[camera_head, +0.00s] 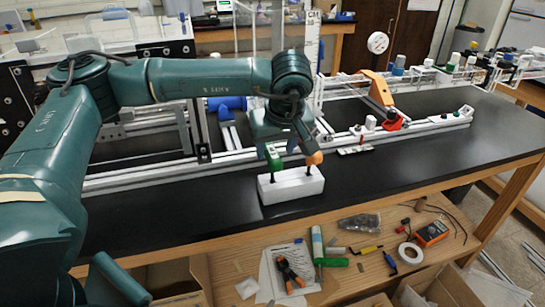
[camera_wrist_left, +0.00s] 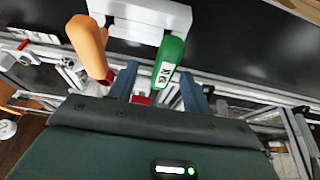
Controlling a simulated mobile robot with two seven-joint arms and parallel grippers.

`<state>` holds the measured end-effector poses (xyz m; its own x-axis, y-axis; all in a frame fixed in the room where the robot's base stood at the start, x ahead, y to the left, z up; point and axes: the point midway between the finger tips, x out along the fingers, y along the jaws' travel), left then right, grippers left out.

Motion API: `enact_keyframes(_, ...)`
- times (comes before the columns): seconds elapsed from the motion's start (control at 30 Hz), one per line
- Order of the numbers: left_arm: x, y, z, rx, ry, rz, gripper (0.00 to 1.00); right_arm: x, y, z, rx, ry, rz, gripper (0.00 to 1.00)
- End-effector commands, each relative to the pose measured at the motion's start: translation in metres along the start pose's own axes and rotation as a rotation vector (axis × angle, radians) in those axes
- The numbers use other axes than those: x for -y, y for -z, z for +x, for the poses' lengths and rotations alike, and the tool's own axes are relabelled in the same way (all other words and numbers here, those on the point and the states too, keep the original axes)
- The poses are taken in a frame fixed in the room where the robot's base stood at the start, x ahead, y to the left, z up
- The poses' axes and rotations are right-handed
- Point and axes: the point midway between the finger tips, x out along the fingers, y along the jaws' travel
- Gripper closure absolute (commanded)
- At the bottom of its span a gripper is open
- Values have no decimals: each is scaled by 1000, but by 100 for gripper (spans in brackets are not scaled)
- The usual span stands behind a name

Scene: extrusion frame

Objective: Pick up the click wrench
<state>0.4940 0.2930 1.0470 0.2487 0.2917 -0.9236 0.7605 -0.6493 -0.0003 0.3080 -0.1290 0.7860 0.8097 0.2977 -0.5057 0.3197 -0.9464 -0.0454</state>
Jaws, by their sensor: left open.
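A white holder block (camera_head: 291,186) sits on the black bench top with two handled tools upright in it. One has a green handle (camera_head: 273,158) and the other an orange handle (camera_head: 314,158); I cannot tell by name which is the click wrench. My left gripper (camera_head: 283,146) is open just above and behind the block, close to the green handle. In the left wrist view, the green handle (camera_wrist_left: 168,62) with a white label shows between the two fingers (camera_wrist_left: 160,78), not gripped. The orange handle (camera_wrist_left: 90,45) is outside the fingers, to the left. My right gripper is out of view.
An aluminium extrusion frame (camera_head: 240,157) runs along the bench behind the block. An orange bracket (camera_head: 377,88) and red part (camera_head: 391,121) sit on it. A lower wooden shelf (camera_head: 345,270) holds pliers, a multimeter (camera_head: 431,233) and tape. The black bench right of the block is clear.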

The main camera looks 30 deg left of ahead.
Motion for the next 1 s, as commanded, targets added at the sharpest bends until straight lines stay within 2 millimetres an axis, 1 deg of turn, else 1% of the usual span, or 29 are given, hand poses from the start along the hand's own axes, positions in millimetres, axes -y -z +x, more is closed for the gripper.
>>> enact_keyframes(0.1, 6, 1, 17, 1, 4, -1, 51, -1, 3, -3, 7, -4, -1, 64)
enact_keyframes(0.23, 6, 1, 35, 1, 2, -1, 51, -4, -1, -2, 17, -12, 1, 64)
enact_keyframes(0.33, 6, 1, 40, 0, 2, -1, 51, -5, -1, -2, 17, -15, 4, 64)
enact_keyframes(0.53, 5, 0, 41, 0, 1, -1, 51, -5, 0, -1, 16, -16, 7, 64)
enact_keyframes(0.57, 5, 0, 41, 0, 1, -1, 53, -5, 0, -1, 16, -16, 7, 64)
enact_keyframes(1.0, 5, 0, 41, 0, 0, -1, 89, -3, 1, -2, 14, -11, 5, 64)
